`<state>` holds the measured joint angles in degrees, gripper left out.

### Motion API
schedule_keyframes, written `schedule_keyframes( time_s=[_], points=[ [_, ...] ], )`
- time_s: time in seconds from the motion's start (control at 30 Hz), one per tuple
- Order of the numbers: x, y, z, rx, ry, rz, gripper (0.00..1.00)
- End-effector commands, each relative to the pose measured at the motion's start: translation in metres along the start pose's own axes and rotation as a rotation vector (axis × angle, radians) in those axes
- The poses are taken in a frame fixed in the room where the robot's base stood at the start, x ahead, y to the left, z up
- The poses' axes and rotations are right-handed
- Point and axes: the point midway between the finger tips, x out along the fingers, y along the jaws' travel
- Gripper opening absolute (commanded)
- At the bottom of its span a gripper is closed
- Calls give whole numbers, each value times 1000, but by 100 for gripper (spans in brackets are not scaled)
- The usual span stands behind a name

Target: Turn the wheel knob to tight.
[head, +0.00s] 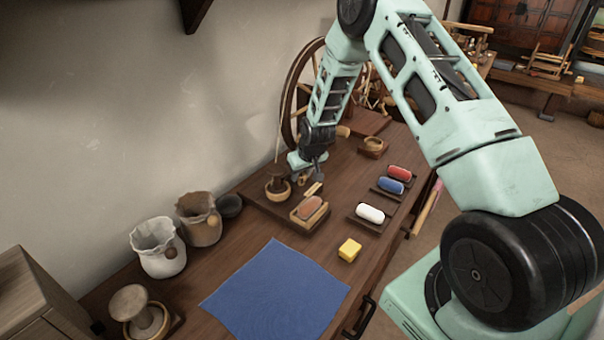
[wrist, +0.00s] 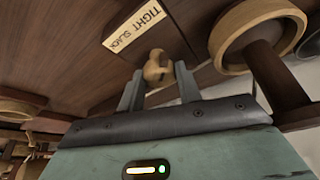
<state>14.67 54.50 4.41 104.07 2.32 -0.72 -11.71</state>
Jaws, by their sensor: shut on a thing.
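The wheel knob (wrist: 158,66) is a small, light wooden knob. In the wrist view it sits between the two fingers of my gripper (wrist: 158,78), which is shut on it. A pale label (wrist: 136,27) reading TIGHT and SLACK lies beside the knob, on the dark wooden surface. In the head view my gripper (head: 309,172) points down at the bench beside the same label (head: 313,189). The knob is small there and partly hidden by the gripper. The large spoked wheel (head: 290,92) stands behind my arm, which covers part of it.
A wooden spool (head: 276,182) stands close left of my gripper. Red (head: 399,172), blue and white rolls lie in trays to the right. A yellow block (head: 349,249) and a blue cloth (head: 276,291) lie nearer. Two pots (head: 158,248) stand by the wall.

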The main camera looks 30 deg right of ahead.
Motion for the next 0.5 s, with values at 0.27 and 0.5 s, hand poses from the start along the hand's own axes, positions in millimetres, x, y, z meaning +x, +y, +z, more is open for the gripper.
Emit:
schedule_keyframes(
  time_s=[0.27, 0.5],
  points=[
    [0, 0, 0, 2, 1, 0, 55],
    [0, 0, 0, 0, 1, 0, 55]
  ],
)
